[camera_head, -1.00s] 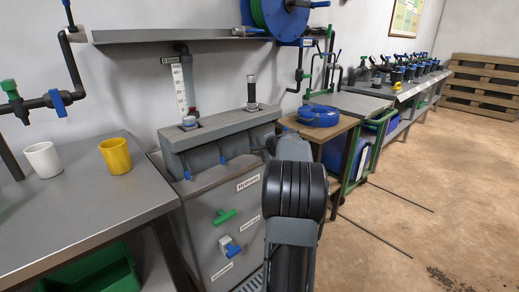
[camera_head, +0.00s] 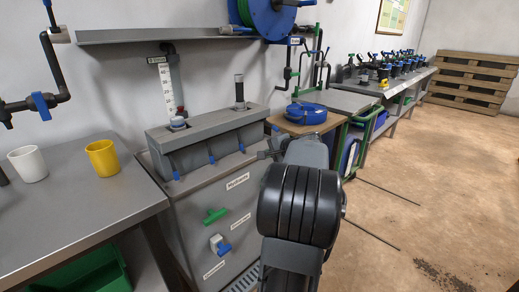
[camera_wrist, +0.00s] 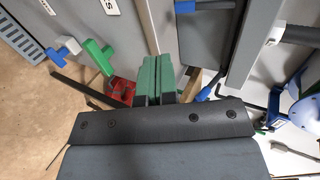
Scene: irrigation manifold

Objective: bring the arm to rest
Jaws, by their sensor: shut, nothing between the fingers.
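My gripper (camera_head: 268,152) is beside the right end of the grey manifold box, partly hidden behind my own dark arm in the head view. In the wrist view its two green fingers (camera_wrist: 158,78) lie together, shut and empty. My arm is bent, with its black joint low in the middle of the head view. I cannot tell the exact gap between the fingers and the box.
The grey manifold box (camera_head: 205,135) stands on a cabinet (camera_head: 205,260) with a green handle (camera_head: 214,216) and a blue handle (camera_head: 221,246). A white cup (camera_head: 28,164) and yellow cup (camera_head: 102,158) stand on the left bench. A blue hose coil (camera_head: 306,113) lies behind. The floor at right is mostly open.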

